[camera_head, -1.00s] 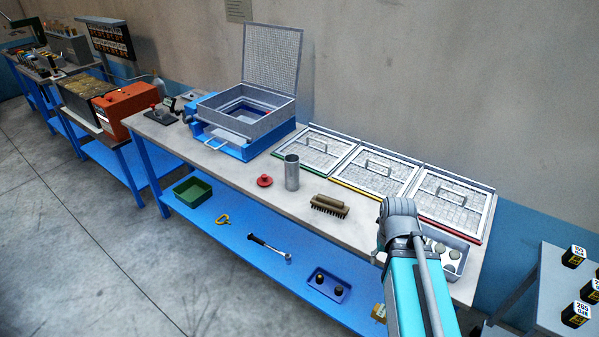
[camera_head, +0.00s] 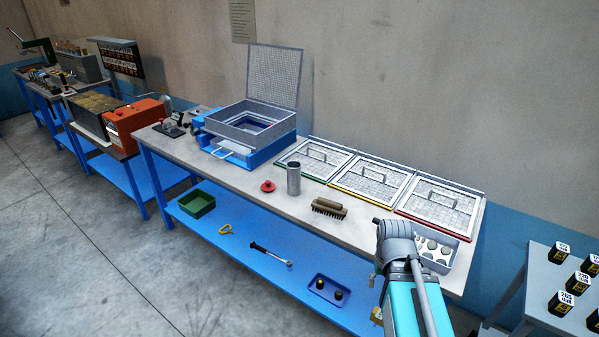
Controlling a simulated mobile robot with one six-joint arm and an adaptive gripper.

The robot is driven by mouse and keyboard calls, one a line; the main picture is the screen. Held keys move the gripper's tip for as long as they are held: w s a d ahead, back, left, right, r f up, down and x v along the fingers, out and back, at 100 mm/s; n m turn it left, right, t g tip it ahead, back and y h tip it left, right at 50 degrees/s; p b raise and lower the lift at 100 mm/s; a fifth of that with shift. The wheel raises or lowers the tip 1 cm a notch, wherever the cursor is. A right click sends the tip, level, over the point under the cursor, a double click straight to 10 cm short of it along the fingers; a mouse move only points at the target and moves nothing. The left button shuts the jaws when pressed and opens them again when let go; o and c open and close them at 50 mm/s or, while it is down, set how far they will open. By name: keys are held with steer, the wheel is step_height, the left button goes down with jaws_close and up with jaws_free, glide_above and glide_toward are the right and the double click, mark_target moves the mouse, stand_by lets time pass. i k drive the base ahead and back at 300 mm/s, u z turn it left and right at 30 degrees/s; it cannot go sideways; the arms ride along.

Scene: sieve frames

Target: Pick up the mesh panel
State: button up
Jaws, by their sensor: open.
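Three flat framed mesh panels with handles lie in a row at the back right of the bench: one with a green edge (camera_head: 290,172), one with a yellow edge (camera_head: 345,200) and one with a red edge (camera_head: 420,217). Another mesh panel (camera_head: 273,75) stands upright at the back of a grey sieve box on a blue base (camera_head: 270,150). I cannot tell which one the task means. My arm rises at the lower right, its grey joint in front of the red-edged panel's near side. My gripper does not show; the arm hides it or it is out of view.
On the bench (camera_head: 235,182) stand a metal cylinder (camera_head: 293,180), a red knob (camera_head: 268,186), a brush (camera_head: 328,208) and a tray of round pieces (camera_head: 452,255) beside my arm. A wall rises behind. Labelled black blocks (camera_head: 563,303) stand on a side table at right.

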mark_target(334, 182)
steer(key=u, duration=1.5)
steer(key=i, duration=2.3)
steer(key=z, duration=0.05)
